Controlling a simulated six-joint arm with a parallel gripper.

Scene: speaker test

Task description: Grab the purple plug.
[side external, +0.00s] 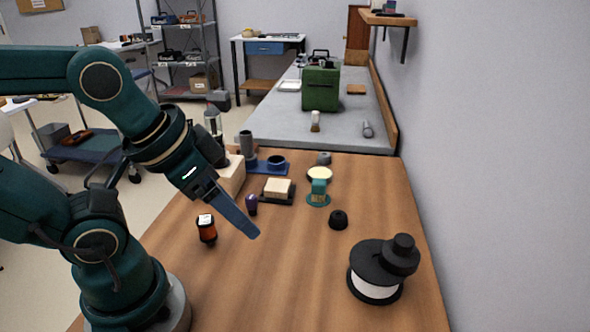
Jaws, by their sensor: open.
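The purple plug (251,207) is a small dark purple piece on the wooden table, just left of the black tray with the wooden block. My gripper (246,231) reaches down from the upper left with long blue fingers. In the picture its fingertips show just below the plug, in front of it. The gripper is open and nothing shows between the fingers. They overlap in this view, so the gap between them is hidden. I cannot tell how high the fingertips are above the table.
An orange-and-black cylinder (207,231) stands left of the fingers. A wooden block (277,187) sits on a black tray. A teal piece (318,190), a black knob (338,219) and a large black-and-white spool (372,286) stand to the right. The table's front middle is clear.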

